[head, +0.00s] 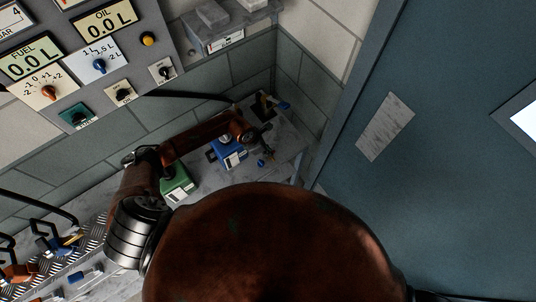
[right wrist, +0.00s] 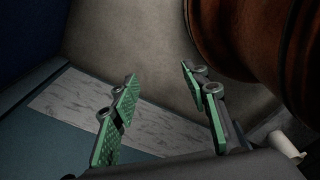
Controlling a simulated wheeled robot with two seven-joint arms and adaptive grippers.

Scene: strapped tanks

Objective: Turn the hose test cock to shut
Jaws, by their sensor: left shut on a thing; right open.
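My left gripper (head: 266,146) is over the right part of the grey ledge (head: 290,140), just right of a blue tank (head: 228,153). It is shut on a small part, mostly hidden by its fingers. A small blue piece (head: 261,162) shows just below the fingertips. I cannot tell for sure which of these is the hose test cock, nor read its position. A dark fitting with a yellow part (head: 265,101) and a blue handle (head: 284,105) stands farther back. My right gripper (right wrist: 158,82) is open and empty, with green pads.
A green tank (head: 178,185) stands left of the blue one. A gauge and knob panel (head: 90,60) hangs at upper left. Hoses and nozzles lie on a tread-plate tray (head: 80,250) at lower left. A blue door (head: 440,150) fills the right side.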

